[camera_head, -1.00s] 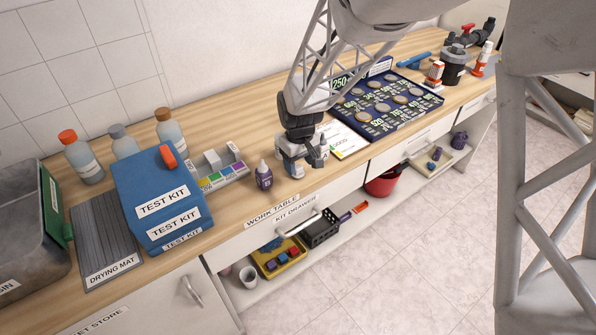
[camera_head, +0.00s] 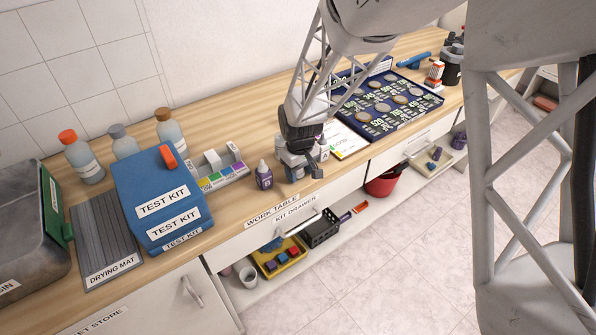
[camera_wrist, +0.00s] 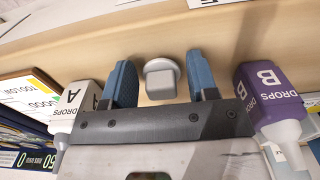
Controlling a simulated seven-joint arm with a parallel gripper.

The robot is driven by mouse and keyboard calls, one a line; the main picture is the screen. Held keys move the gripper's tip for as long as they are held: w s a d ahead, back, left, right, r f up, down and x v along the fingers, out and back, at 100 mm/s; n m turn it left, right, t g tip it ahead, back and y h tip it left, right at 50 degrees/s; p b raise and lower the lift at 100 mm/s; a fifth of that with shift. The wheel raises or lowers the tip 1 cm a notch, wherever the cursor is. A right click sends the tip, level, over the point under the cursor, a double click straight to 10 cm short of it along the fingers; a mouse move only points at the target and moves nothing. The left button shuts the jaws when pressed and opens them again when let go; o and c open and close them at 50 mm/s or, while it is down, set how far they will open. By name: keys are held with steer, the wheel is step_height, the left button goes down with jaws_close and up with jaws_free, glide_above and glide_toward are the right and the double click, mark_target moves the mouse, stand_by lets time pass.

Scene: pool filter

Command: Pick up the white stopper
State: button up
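The white stopper (camera_wrist: 161,79) is a small pale plug with a round flange and a squarish block. In the wrist view it lies between the tips of my gripper's two blue fingers, with a gap on each side. My gripper (camera_wrist: 160,72) is open around it and does not visibly grip it. In the head view my gripper (camera_head: 304,172) is low over the front edge of the wooden work table (camera_head: 236,207), and the stopper cannot be made out there.
A white DROPS A bottle (camera_wrist: 72,104) and a purple DROPS B bottle (camera_wrist: 268,98) flank my fingers closely. DROPS B also shows in the head view (camera_head: 264,176). The colour-block comparator (camera_head: 219,172) and blue test kit (camera_head: 163,200) stand left; a dark chart board (camera_head: 388,103) lies right.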

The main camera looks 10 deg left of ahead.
steer(key=c, duration=0.6)
steer(key=shift+r, duration=0.1)
steer(key=shift+r, duration=0.8)
steer(key=shift+s+d+r, duration=0.1)
steer(key=shift+s+r, duration=0.1)
steer(key=shift+r, duration=0.75)
steer(key=s+d, duration=0.2)
steer(key=s, duration=0.2)
steer(key=s+d+r, duration=0.1)
steer(key=s+d, duration=0.1)
steer(key=s, duration=0.3)
steer(key=s+d, duration=0.2)
steer(key=s, duration=0.3)
steer(key=shift+d+r, duration=0.15)
steer(key=shift+d, duration=0.2)
glide_toward(300, 176)
steer(key=w+a+r, duration=0.4)
steer(key=w, duration=0.1)
steer(key=w+a+r, duration=0.2)
steer(key=w+r, duration=0.1)
steer(key=shift+a, duration=0.3)
